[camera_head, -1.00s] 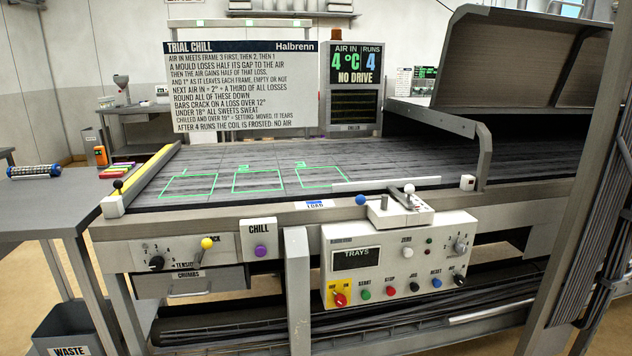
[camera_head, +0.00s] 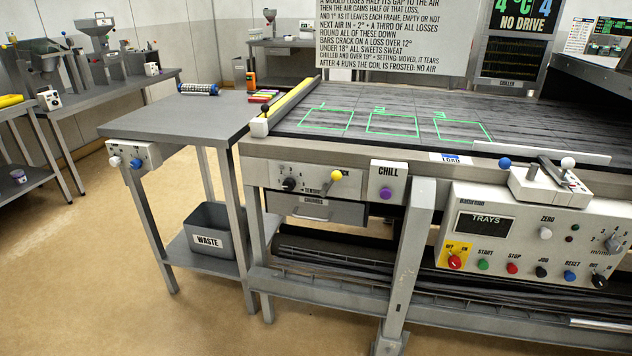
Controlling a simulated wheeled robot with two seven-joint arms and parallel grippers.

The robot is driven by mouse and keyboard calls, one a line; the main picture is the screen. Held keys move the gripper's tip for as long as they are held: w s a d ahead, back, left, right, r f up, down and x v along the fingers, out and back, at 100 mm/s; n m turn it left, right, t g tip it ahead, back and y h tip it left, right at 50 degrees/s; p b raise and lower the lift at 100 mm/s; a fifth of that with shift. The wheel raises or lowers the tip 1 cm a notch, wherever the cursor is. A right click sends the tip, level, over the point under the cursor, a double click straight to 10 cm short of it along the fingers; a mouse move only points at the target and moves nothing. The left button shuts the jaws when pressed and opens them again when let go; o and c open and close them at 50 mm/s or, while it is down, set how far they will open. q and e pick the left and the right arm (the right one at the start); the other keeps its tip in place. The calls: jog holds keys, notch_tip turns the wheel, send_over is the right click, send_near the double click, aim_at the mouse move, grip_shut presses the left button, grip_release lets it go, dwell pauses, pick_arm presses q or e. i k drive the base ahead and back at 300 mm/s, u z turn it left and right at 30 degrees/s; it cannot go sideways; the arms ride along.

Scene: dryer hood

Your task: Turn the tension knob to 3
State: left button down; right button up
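The tension knob (camera_head: 290,184) is a black dial on the grey panel at the machine's front left, above the crumbs drawer (camera_head: 315,209). Small numbers ring it, but they are too small here to read its setting. The word TENSION is printed to its lower right, and a yellow ball-ended lever (camera_head: 335,176) stands right of it. Neither of my grippers is in view, and nothing covers the knob.
A side table (camera_head: 180,117) stands left of the machine, with a waste bin (camera_head: 208,229) on its lower shelf. A control box (camera_head: 530,235) juts out at right, beyond a front post (camera_head: 408,260). Open floor lies in front at left.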

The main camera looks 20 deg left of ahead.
aim_at(288, 184)
jog(key=u, duration=0.45)
jog(key=k, duration=0.55)
jog(key=u, duration=1.4)
jog(key=i, duration=0.45)
jog(key=u, duration=0.7)
jog(key=i, duration=1.05)
jog(key=z, duration=1)
jog(key=i, duration=0.7)
jog(key=z, duration=0.75)
